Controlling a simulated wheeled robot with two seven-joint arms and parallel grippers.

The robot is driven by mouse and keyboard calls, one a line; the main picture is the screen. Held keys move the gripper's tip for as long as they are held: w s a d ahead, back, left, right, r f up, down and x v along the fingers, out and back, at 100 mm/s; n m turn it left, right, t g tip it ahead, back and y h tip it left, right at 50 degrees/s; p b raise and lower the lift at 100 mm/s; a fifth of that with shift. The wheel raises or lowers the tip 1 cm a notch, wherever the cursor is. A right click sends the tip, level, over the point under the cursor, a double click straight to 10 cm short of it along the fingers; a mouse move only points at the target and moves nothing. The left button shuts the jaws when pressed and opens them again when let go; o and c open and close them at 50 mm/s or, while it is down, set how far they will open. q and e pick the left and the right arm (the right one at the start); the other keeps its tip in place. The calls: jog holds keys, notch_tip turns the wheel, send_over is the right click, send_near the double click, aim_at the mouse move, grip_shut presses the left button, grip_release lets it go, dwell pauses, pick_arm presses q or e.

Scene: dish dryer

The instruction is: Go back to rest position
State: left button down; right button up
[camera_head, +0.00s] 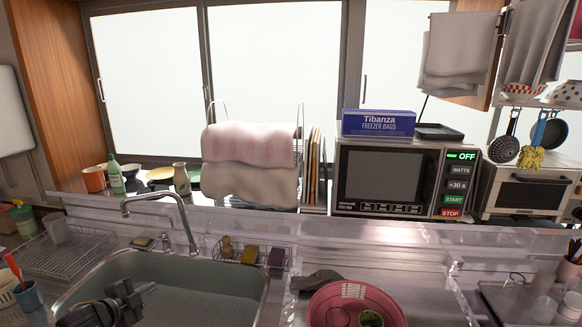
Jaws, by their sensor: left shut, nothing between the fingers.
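My left gripper (134,294) is dark and hangs over the left part of the steel sink (215,300), below the tap (160,205). Its fingers are shut with nothing between them. It is clear of the tap and of the dish rack. My right gripper is not in view.
A wire dish rack (75,250) stands left of the sink. A sponge basket (250,254) sits behind it. A microwave (390,177) and a towel rack (301,115) stand on the back ledge.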

pick_arm(q)
jog(key=s+d+f+n, duration=0.1)
jog(key=s+d+f, duration=0.1)
jog(key=s+f, duration=0.1)
jog(key=s+d+f+n+g+y, duration=0.1)
jog(key=s+d+f, duration=0.2)
jog(key=s+d+f+n+g, duration=0.1)
jog(key=s+d+f, duration=0.2)
jog(key=shift+s+d+n+y, duration=0.15)
jog(key=shift+s+n+y, duration=0.15)
jog(key=shift+n+y, duration=0.1)
jog(key=s+d+f+n+g+y, duration=0.1)
jog(key=s+d+f+n+g, duration=0.15)
jog(key=s, duration=0.75)
jog(key=s+d+f+n+g, duration=0.1)
jog(key=s+d+n+g, duration=0.25)
jog(key=s, duration=0.75)
jog(key=s+d+f+n+g+y, duration=0.15)
jog(key=s+n, duration=0.25)
jog(key=s, duration=0.6)
notch_tip(320, 180, down, 33)
jog(key=s+g+b, duration=0.2)
jog(key=b, duration=0.4)
jog(key=s+a+f+g+b, duration=0.1)
jog(key=s+f+b, duration=0.3)
jog(key=s+f, duration=1.1)
notch_tip(320, 180, down, 3)
jog(key=shift+s+a+f+m+h, duration=0.1)
jog(key=shift+s+a+m+h, duration=0.25)
jog(key=shift+a, duration=0.25)
